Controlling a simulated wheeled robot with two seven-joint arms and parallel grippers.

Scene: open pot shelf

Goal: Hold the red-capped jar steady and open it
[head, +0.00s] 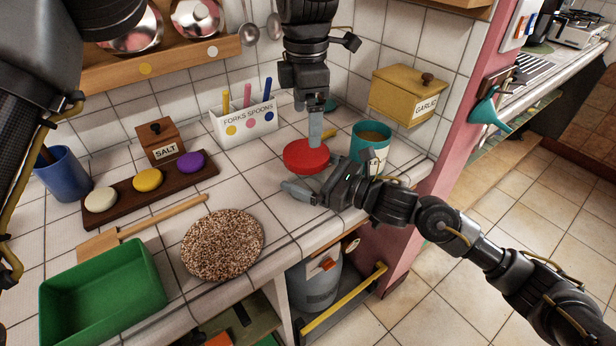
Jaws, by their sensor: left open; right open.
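The red-capped jar shows mainly as its round red cap (304,158), near the right end of the white tiled counter. Its body below the cap is mostly hidden. My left gripper (316,142) points down from above, with its fingertips at the back right part of the cap. It is open, but I cannot tell whether it touches the cap. My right gripper (314,180) reaches in low from the right, open, with its fingers at the front right of the jar just below the cap. I cannot tell whether they touch the jar.
A teal tin (371,148) stands close to the right of the jar. A white forks-and-spoons holder (245,125) stands behind left. A speckled round mat (222,244) and green tray (104,290) lie front left.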

